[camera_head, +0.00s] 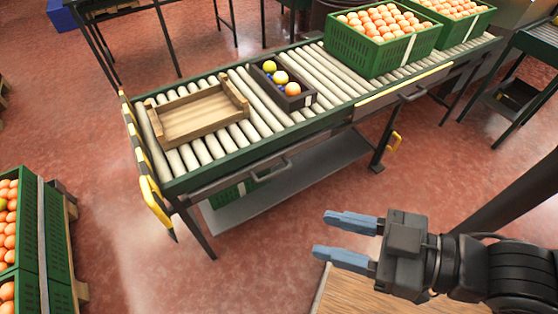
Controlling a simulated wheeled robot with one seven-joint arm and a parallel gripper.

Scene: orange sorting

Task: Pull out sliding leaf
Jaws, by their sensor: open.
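A green-framed roller table (245,150) stands ahead with dark panels along its near side. One bar handle (270,169) is on the near side below the wooden tray, and another handle (413,94) is farther right, below a yellow strip (405,83). Which panel is the sliding leaf, I cannot tell; no leaf visibly sticks out. My gripper (340,236) is at the lower right, its two blue fingers apart and pointing left. It is empty, and appears clear of the table and both handles.
An empty wooden tray (158,106) and a dark box (307,98) with several balls sit on the rollers. Green crates of oranges (375,60) stand at the back right; more crates (55,240) are at left. A yellow-black edge (145,160) marks the table's left end. Red floor is open in front.

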